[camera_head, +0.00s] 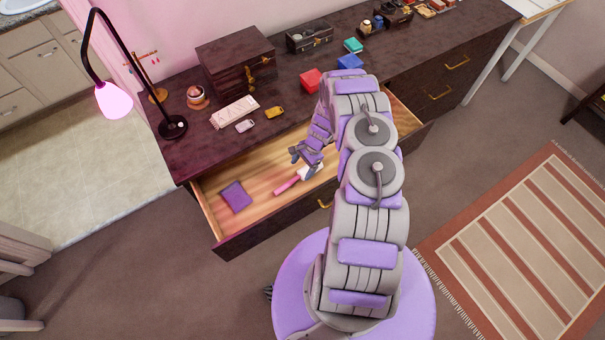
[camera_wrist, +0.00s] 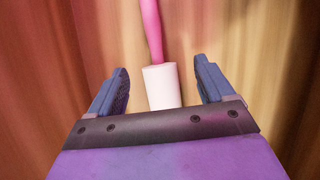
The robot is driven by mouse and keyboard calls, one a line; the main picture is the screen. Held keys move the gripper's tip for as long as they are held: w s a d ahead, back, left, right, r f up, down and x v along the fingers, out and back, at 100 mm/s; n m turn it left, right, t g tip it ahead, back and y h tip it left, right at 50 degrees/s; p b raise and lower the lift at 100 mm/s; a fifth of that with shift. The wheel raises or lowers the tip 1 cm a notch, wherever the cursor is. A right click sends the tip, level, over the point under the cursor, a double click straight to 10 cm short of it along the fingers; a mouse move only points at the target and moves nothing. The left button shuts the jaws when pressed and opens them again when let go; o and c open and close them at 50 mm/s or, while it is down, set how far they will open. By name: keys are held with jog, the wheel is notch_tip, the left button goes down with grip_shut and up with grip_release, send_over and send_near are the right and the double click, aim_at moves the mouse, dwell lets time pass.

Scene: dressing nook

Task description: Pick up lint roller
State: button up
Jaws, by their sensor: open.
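The lint roller has a pink handle and a white roll. It lies in the open drawer (camera_head: 262,200) of the dark dresser, with its pink handle (camera_head: 287,186) to the lower left and its white roll (camera_head: 311,173) partly under my gripper (camera_head: 305,157). In the wrist view the white roll (camera_wrist: 161,86) stands between the two spread blue fingers of my gripper (camera_wrist: 161,88), with a gap on each side. The pink handle (camera_wrist: 152,30) runs away from me. My gripper is open and holds nothing.
A purple book-like item (camera_head: 236,197) lies in the drawer left of the roller. The drawer front and side walls surround the roller. On the dresser top (camera_head: 190,139) stand a dark jewelry box (camera_head: 236,67), a lamp (camera_head: 113,100) and several small boxes.

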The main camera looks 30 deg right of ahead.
aim_at(301, 173)
jog(key=x, duration=0.3)
jog(key=b+x, duration=0.1)
jog(key=x, duration=0.1)
jog(key=shift+s+d, duration=0.2)
jog(key=shift+d, duration=0.1)
jog(key=c, duration=1.2)
